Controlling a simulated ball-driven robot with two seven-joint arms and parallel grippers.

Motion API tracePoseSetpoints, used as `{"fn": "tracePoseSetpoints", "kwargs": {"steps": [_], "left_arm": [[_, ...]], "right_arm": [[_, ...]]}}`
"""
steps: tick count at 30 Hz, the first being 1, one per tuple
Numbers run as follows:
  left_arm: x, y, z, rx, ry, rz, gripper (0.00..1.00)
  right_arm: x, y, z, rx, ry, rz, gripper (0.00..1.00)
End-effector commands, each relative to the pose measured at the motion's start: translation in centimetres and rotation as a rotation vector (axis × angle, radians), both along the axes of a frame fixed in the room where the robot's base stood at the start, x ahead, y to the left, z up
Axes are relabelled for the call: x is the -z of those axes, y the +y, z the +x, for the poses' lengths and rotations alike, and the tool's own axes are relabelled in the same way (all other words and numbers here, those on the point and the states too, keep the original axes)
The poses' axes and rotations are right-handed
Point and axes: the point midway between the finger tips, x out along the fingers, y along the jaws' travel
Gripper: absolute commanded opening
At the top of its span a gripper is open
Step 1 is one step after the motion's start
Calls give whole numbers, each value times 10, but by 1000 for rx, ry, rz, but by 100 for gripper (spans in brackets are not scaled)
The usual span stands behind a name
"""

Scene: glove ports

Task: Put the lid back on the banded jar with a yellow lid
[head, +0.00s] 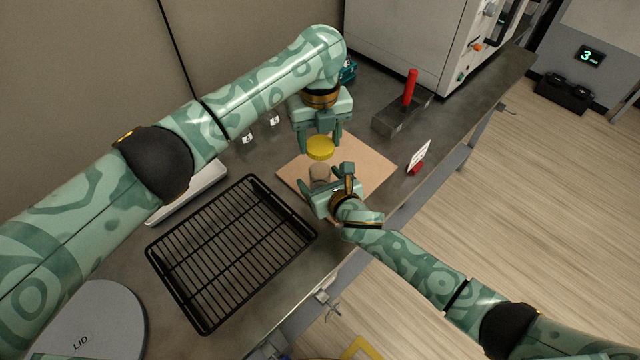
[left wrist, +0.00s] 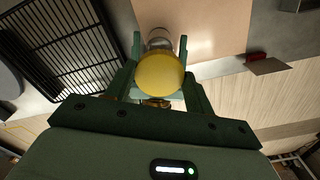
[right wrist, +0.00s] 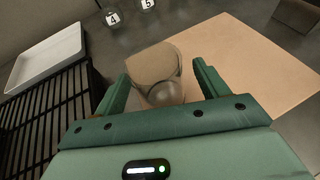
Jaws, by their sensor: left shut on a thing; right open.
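The yellow lid (head: 320,148) is held in my left gripper (head: 320,143), which points down over the tan board; in the left wrist view the lid (left wrist: 160,75) lies between the fingers. The jar (head: 319,171) stands upright and uncovered on the board, just below the lid, with a gap between them. It also shows behind the lid in the left wrist view (left wrist: 158,38). My right gripper (head: 326,180) is open, with its fingers on either side of the jar (right wrist: 157,72). In the right wrist view the jar looks clear and brownish; I cannot make out its band.
The tan board (head: 370,157) lies on a grey bench. A black wire rack (head: 232,250) is left of it, with a white tray (head: 205,190) behind. A block with a red handle (head: 400,115) and a small sign (head: 419,156) stand right. A round LID plate (head: 95,315) is lower left.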

Motion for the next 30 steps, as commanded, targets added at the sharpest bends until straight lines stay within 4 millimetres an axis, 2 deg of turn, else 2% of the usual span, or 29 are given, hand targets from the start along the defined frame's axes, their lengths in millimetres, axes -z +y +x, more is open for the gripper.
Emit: {"fn": "tracePoseSetpoints", "kwargs": {"steps": [12,19,20,23,30], "left_arm": [[0,0,0,0,0,0,32],[0,0,0,0,0,0,32],[0,0,0,0,0,0,32],[4,0,0,-1,1,1,32],[39,0,-1,-2,2,0,32]], "right_arm": [[3,3,5,-1,1,1,73],[3,3,5,0,1,0,9],[3,3,5,0,1,0,6],[3,3,5,0,1,0,6],[3,3,5,0,1,0,6]]}}
